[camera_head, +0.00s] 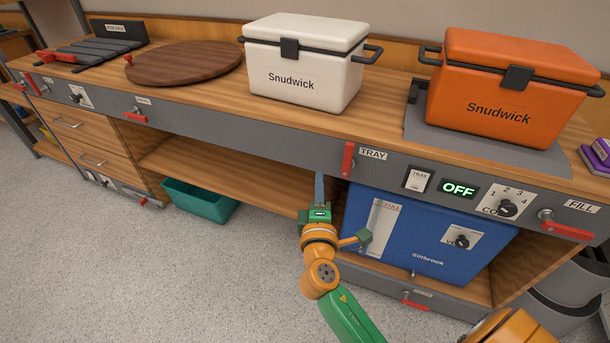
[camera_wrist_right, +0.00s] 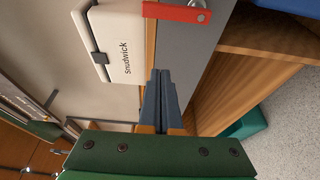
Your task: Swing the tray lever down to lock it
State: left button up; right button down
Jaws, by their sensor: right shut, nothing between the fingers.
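The red tray lever (camera_head: 348,159) is on the grey front panel, left of the TRAY label (camera_head: 373,154). It stands upright, its pivot at the lower end. It also shows in the right wrist view (camera_wrist_right: 176,13) at the top edge, with its metal pivot at the right end. My right gripper (camera_head: 319,178) is left of the lever and a little lower in the head view, apart from it. Its blue-grey fingers (camera_wrist_right: 160,76) are shut and empty. My left gripper is not in view.
A white cooler (camera_head: 305,60) and an orange cooler (camera_head: 510,85) stand on the counter above. A TRAY switch (camera_head: 417,181) and an OFF display (camera_head: 459,189) are right of the lever. A blue unit (camera_head: 400,250) sits below. A green bin (camera_head: 200,200) is lower left.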

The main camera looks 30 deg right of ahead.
aim_at(349, 157)
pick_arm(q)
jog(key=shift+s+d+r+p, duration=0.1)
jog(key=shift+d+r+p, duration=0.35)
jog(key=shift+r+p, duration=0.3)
pick_arm(e)
jog(key=w+d, duration=0.5)
jog(key=d, duration=0.3)
jog(key=shift+w+d, duration=0.15)
jog(key=shift+d, duration=0.15)
